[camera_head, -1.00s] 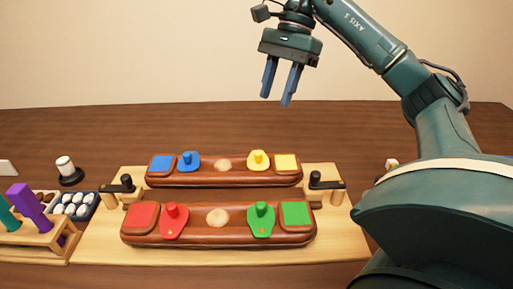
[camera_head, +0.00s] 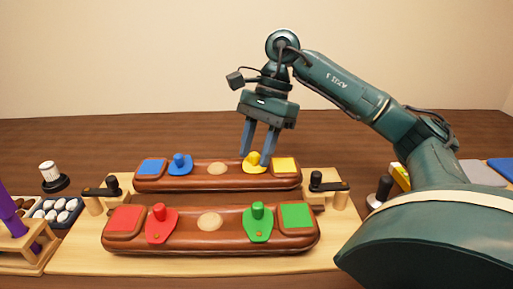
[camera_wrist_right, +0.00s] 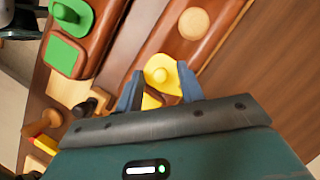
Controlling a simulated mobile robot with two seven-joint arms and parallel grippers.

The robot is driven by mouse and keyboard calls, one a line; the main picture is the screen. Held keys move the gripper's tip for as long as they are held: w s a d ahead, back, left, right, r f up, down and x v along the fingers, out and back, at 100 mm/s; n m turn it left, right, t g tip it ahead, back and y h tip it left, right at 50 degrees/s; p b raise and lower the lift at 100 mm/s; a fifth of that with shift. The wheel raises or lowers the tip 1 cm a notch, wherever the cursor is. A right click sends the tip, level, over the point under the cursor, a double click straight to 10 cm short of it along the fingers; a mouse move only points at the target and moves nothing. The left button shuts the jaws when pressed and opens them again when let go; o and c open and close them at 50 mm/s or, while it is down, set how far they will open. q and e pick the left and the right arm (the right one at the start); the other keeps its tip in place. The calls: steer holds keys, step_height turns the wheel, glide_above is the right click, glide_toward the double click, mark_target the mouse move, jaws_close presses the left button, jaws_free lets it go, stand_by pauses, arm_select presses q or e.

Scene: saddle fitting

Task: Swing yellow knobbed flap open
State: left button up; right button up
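The yellow knobbed flap (camera_head: 254,164) lies on the rear brown saddle bar (camera_head: 217,181), just left of a yellow square patch (camera_head: 285,165). My right gripper (camera_head: 257,158) is over the flap from above, fingers apart, one on each side of the knob. In the right wrist view the yellow flap (camera_wrist_right: 163,75) with its round knob shows between and beyond the two open fingertips (camera_wrist_right: 160,85); a gap remains around the knob. Part of the yellow patch (camera_wrist_right: 150,101) shows between the fingers. My left gripper is not in view.
A blue knobbed flap (camera_head: 180,165) is on the same bar. The front bar (camera_head: 180,236) carries red (camera_head: 160,225) and green (camera_head: 258,224) flaps. Black-handled clamps (camera_head: 328,187) stand at the board's ends. A tray of white eggs (camera_head: 57,211) is at left.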

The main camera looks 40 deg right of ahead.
jaws_close()
